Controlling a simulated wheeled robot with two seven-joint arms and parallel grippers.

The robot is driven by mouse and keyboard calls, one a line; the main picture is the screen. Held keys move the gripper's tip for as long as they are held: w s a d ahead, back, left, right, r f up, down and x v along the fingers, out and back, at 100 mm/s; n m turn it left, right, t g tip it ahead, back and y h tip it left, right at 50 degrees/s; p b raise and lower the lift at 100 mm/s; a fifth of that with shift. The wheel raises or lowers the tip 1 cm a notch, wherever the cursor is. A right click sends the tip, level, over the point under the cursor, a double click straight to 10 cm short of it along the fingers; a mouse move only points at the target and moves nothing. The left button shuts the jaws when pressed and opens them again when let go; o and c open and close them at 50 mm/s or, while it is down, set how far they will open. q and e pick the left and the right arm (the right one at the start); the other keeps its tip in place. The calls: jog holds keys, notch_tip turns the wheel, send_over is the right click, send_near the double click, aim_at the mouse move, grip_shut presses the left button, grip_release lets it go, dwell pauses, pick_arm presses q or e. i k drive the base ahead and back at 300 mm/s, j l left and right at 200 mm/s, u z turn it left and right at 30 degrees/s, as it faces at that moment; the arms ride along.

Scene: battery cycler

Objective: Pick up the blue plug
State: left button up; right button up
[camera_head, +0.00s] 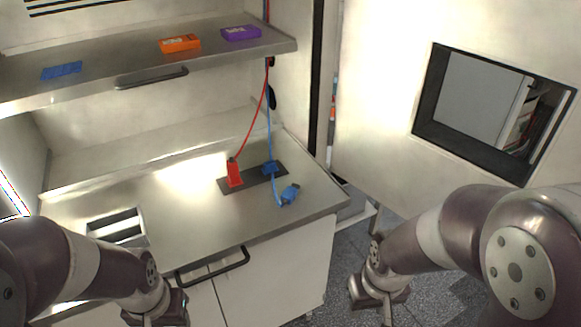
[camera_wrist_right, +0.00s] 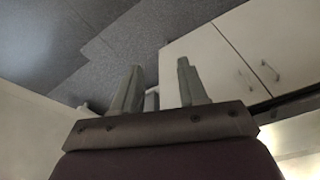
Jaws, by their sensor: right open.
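The blue plug (camera_head: 290,194) lies on the grey counter (camera_head: 190,235), near its right front corner, with a blue cable attached. My right gripper (camera_head: 387,316) is low at the bottom of the head view, to the right of the counter and apart from the plug. In the right wrist view its two fingers (camera_wrist_right: 157,82) are spread with nothing between them. My left gripper (camera_head: 156,316) is at the bottom left in front of the counter, partly cut off by the picture edge; its jaws do not show clearly. The blue plug is not in the right wrist view.
A red plug (camera_head: 234,174) stands at the left of a black strip (camera_head: 249,182); a blue piece (camera_head: 270,167) is at its right end. Cables hang above. An open door with a window (camera_head: 380,120) is at right. The shelf (camera_head: 110,72) holds orange (camera_head: 180,43) and purple (camera_head: 240,33) boxes.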

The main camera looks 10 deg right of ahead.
aim_at(288, 197)
jog(key=j+z, duration=0.25)
jog(key=z, duration=0.15)
jog(key=j+z, duration=0.25)
jog(key=z, duration=0.15)
jog(key=k+j+z, duration=0.15)
jog(key=z, duration=0.25)
jog(key=k+j+z, duration=0.15)
jog(key=j+z, duration=0.25)
jog(key=i+j, duration=0.1)
jog(key=j, duration=0.15)
jog(key=i+j, duration=0.1)
jog(key=j, duration=0.1)
